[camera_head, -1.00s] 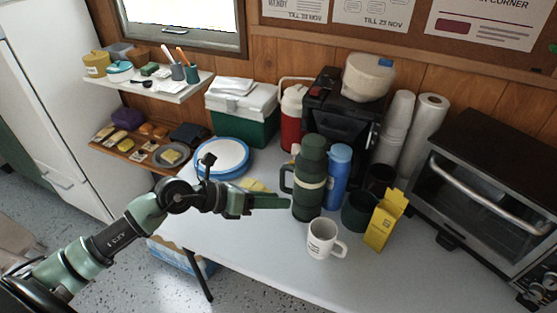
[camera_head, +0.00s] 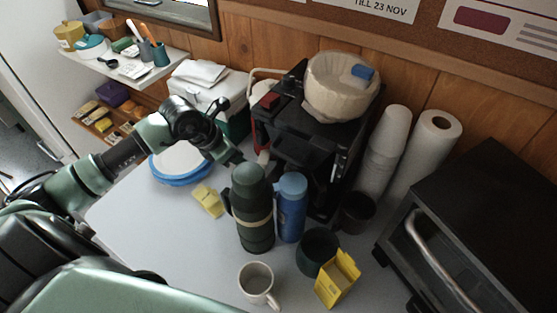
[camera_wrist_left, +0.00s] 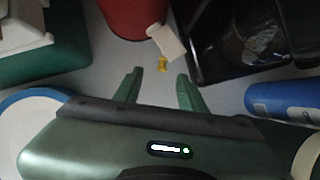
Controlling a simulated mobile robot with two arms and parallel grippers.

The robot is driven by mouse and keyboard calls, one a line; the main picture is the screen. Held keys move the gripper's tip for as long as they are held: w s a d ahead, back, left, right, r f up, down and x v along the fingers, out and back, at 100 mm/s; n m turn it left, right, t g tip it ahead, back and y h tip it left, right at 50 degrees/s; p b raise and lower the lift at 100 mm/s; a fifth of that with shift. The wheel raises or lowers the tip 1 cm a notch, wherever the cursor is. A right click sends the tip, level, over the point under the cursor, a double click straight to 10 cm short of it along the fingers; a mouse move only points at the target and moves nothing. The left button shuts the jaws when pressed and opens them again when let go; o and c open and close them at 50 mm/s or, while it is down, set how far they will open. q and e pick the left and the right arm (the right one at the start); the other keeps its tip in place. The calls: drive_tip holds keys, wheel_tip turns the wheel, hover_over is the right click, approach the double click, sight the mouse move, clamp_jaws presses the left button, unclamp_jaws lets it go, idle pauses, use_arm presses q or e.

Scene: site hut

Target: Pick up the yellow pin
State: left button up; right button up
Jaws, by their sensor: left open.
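The yellow pin (camera_wrist_left: 162,65) is a small yellow piece on the pale table in the left wrist view, just beyond the fingertips and roughly centred between them. I cannot make it out in the head view. My left gripper (camera_wrist_left: 159,77) is open and empty, its two green fingers pointing toward the pin. In the head view this gripper (camera_head: 238,157) is over the back of the table, left of the dark green flask (camera_head: 251,190). My right gripper is not in view.
A white piece (camera_wrist_left: 166,42) lies close behind the pin, beside a red container (camera_wrist_left: 135,15). A black machine (camera_wrist_left: 205,45) and a blue bottle (camera_wrist_left: 280,101) are on the right. A green cooler (camera_wrist_left: 60,55) and a blue-rimmed plate (camera_wrist_left: 22,125) are on the left.

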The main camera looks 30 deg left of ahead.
use_arm(q)
drive_tip(key=shift+w+f, duration=0.15)
drive_tip(key=x, duration=0.2)
drive_tip(key=p+x, duration=0.1)
drive_tip(key=shift+s+d+f, duration=0.2)
drive_tip(key=x, duration=0.3)
drive_tip(key=shift+w+d+f, duration=0.1)
drive_tip(key=shift+d+f, duration=0.05)
drive_tip(key=shift+f, duration=0.15)
clamp_jaws()
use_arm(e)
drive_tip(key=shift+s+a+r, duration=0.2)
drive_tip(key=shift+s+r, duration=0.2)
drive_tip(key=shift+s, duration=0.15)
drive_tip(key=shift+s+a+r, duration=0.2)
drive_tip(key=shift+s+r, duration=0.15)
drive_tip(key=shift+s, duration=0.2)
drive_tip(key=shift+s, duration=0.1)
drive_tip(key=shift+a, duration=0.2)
